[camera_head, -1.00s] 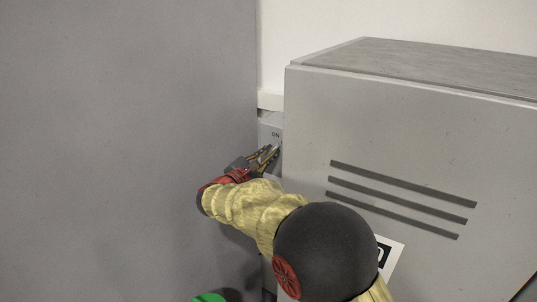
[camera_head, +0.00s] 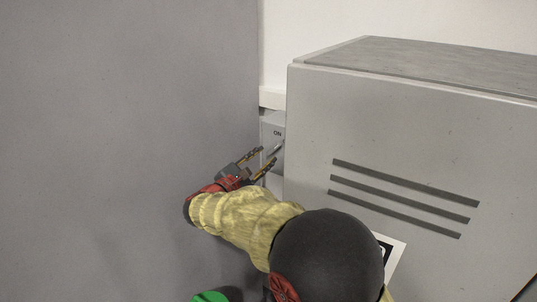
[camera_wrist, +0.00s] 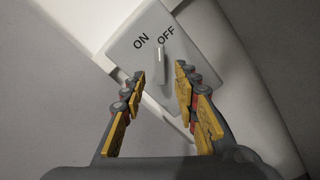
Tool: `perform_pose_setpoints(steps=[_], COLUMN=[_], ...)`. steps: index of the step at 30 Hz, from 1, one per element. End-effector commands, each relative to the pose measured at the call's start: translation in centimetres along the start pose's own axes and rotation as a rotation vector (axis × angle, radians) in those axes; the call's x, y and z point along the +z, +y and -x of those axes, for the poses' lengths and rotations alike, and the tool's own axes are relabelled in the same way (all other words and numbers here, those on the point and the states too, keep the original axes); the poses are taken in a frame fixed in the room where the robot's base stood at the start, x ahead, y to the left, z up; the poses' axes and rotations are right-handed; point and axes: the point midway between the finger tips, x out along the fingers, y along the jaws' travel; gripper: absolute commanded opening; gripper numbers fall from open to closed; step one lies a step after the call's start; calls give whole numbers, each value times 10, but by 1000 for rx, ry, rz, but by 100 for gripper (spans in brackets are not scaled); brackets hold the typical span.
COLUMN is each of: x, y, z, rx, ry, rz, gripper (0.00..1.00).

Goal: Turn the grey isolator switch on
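My gripper (camera_head: 268,157) is open in front of the switch. In the wrist view the lever appears between the two spread fingertips (camera_wrist: 160,71), with visible gaps on both sides. I cannot tell the depth between fingertips and lever.
The large grey cabinet (camera_head: 400,120) with dark slots stands close on the right. A tall grey panel (camera_head: 130,120) fills the left, leaving a narrow gap for my arm. A green object (camera_head: 210,297) shows at the bottom edge.

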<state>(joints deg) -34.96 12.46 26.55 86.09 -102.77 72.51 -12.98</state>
Motion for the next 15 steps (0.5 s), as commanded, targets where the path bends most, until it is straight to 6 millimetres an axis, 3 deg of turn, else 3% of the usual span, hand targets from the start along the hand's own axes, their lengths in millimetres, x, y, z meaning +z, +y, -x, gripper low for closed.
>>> perform_pose_setpoints(steps=[6,15], x=[0,0], y=[1,0], z=[44,72], rx=[3,0], ry=[2,0], rz=[0,1], gripper=[30,30])
